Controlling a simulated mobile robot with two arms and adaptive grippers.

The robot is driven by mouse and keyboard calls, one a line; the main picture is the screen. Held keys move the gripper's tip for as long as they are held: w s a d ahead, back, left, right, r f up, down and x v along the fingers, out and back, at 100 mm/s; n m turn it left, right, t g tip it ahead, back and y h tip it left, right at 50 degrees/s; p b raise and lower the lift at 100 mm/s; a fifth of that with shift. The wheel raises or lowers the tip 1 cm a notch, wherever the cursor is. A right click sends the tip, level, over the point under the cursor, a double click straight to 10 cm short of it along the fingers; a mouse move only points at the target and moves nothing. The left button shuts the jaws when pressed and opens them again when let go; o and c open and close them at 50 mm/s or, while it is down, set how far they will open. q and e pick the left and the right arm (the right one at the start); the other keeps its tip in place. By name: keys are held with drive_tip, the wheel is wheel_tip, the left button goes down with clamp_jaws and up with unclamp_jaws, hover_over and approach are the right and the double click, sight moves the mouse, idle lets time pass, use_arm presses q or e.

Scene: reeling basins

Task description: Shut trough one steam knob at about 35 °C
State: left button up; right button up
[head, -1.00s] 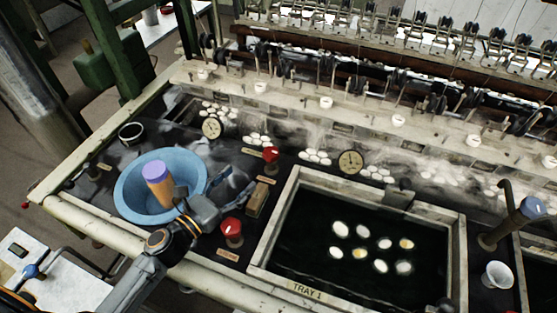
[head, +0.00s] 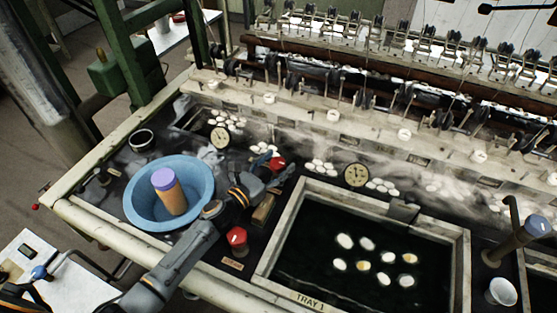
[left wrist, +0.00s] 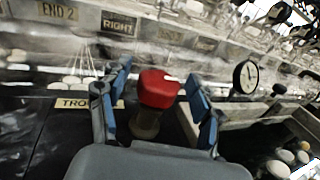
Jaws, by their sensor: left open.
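A red knob (head: 277,164) stands on the dark bench left of Tray 1. My left gripper (head: 274,176) is at this knob. In the left wrist view its open blue-padded fingers (left wrist: 157,75) are on either side of the knob; I cannot tell if they touch it. A label reading "TRO…" (left wrist: 88,104) is partly hidden by the left finger. Round dials stand behind, one left (head: 220,137) and one right (head: 356,174); their readings are too small to tell.
A second red knob (head: 237,236) stands nearer the front edge. A blue basin (head: 135,205) holds an orange, purple-topped container (head: 172,196). A wooden-handled brush (head: 263,211) lies near my arm. Tray 1 (head: 280,248) holds dark water and several cocoons. Steam drifts behind.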

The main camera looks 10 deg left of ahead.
use_arm(q)
drive_tip(key=shift+w+d, duration=0.2)
drive_tip(key=shift+w, duration=0.1)
drive_tip(key=c, duration=1.2)
